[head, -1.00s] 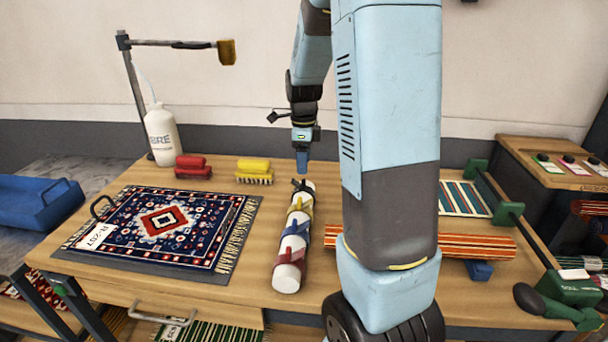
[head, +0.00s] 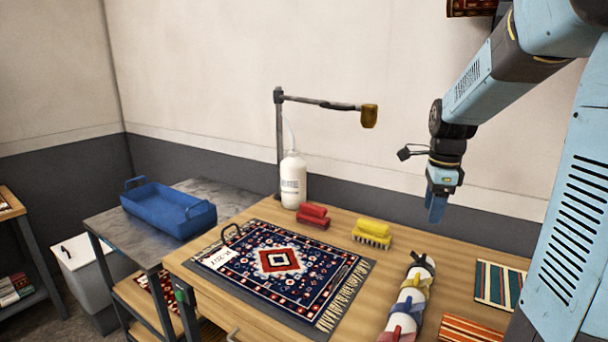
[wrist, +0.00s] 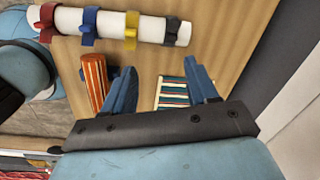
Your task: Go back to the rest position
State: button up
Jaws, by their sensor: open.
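My gripper (head: 436,207) hangs above the back part of the wooden table, to the right of the yellow brush, with its fingers pointing down. In the wrist view its two blue fingers (wrist: 164,90) stand apart with nothing between them. The table surface and a striped textile (wrist: 173,92) show below them. My arm comes in from the right side of the head view and partly hides the table's right end.
A white roll with coloured clamps (head: 412,300) lies below my gripper. A blue tray (head: 165,208) stands left. The air around my gripper is clear.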

jog(key=s+a+r+n+t, duration=0.2)
jog(key=s+a+r+n, duration=0.1)
jog(key=s+n, duration=0.7)
jog(key=s+a+r+n+t, duration=0.2)
jog(key=s+a+n, duration=0.4)
jog(key=s+n, duration=0.4)
jog(key=shift+s+r+n+t, duration=0.25)
jog(key=shift+r+n+t, duration=0.2)
jog(key=shift+r, duration=0.2)
